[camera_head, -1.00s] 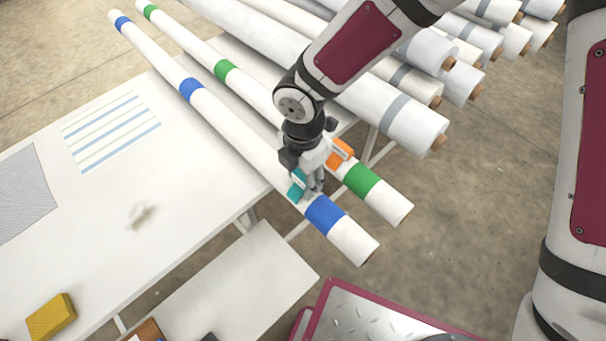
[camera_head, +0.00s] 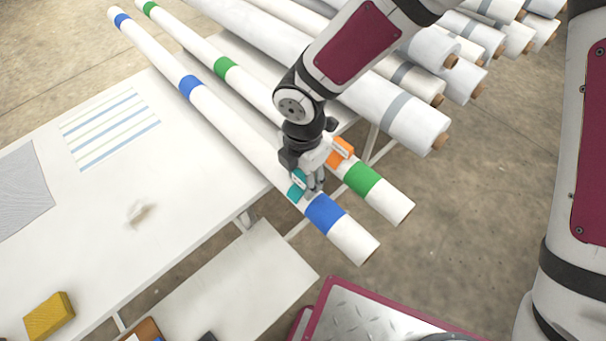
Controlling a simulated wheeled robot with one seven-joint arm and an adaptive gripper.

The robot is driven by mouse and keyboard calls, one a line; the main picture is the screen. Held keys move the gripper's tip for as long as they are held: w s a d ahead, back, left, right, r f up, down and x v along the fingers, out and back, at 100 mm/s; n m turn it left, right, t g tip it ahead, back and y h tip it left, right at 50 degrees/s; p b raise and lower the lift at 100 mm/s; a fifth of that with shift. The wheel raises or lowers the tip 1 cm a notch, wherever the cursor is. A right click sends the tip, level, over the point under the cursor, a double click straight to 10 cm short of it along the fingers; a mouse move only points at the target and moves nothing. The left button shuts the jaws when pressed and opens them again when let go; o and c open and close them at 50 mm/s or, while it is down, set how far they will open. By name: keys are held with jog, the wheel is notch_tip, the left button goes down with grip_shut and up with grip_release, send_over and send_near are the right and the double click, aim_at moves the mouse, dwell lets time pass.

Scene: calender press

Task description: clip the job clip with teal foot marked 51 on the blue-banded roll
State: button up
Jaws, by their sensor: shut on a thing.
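The blue-banded roll (camera_head: 240,140) is a long white roll with blue bands, lying diagonally with its near end at lower right. A job clip with a teal foot (camera_head: 297,186) is at this roll, just behind its nearest blue band; its number is too small to read. My gripper (camera_head: 314,186) points down over the roll and is shut on the teal clip. I cannot tell whether the clip is fully seated, as the fingers partly hide it. An orange clip (camera_head: 341,152) sits at the green-banded roll (camera_head: 262,98), just right of my gripper.
More white rolls with grey bands (camera_head: 390,110) lie stacked at upper right, beyond my arm. A white table (camera_head: 190,200) spreads at left, with a yellow block (camera_head: 49,317) near its front. A lower white shelf (camera_head: 240,285) is in front. Open floor shows at right.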

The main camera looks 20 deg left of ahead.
jog(key=o, duration=1.5)
jog(key=shift+r+p, duration=2.6)
jog(key=shift+r, duration=0.85)
